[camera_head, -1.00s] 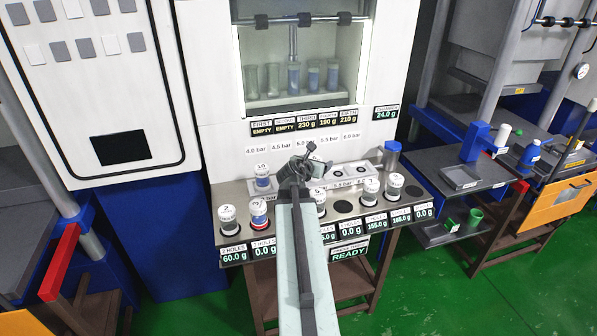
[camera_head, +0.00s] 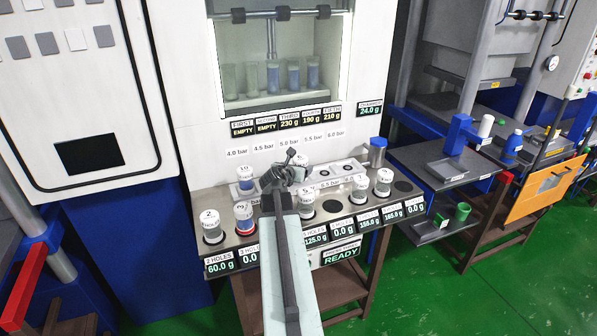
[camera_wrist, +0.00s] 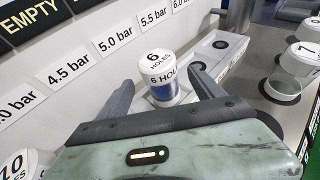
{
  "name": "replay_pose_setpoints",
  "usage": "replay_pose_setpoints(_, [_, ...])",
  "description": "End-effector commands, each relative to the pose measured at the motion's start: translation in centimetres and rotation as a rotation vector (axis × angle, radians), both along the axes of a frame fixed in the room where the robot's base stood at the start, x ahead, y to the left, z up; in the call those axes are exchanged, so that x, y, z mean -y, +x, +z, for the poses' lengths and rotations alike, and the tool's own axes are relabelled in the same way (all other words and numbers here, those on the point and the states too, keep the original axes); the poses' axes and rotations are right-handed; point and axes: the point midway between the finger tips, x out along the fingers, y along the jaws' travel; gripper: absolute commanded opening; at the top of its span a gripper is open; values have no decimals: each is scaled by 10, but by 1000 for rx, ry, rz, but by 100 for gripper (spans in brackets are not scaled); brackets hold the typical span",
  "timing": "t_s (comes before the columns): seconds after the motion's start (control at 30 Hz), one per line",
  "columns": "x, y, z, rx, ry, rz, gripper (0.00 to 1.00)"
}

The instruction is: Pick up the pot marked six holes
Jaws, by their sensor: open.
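The pot marked 6 holes (camera_wrist: 161,82) has a white lid and a blue band on its clear body. It stands upright at the back strip of the bench. In the head view its lid (camera_head: 301,160) shows just behind my gripper (camera_head: 287,170), which hides most of the rest. In the wrist view my gripper (camera_wrist: 161,92) is open, one finger to each side of the pot in the picture. The pot's lower part is visible ahead of the gripper body. I cannot tell whether the pot is fully between the fingers; no contact shows.
Pot 10 (camera_head: 245,180) stands left on the back strip. Pots 2 (camera_head: 210,226) and 3 (camera_head: 243,216) and several more stand along the bench front, above weight displays. The white machine wall with pressure labels (camera_wrist: 117,36) rises close behind.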

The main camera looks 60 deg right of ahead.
Motion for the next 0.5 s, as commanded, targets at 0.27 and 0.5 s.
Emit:
replay_pose_setpoints(0.27, [38, 11, -16, 0, 0, 0, 77])
replay_pose_setpoints(0.5, [37, 10, -14, -1, 0, 1, 57])
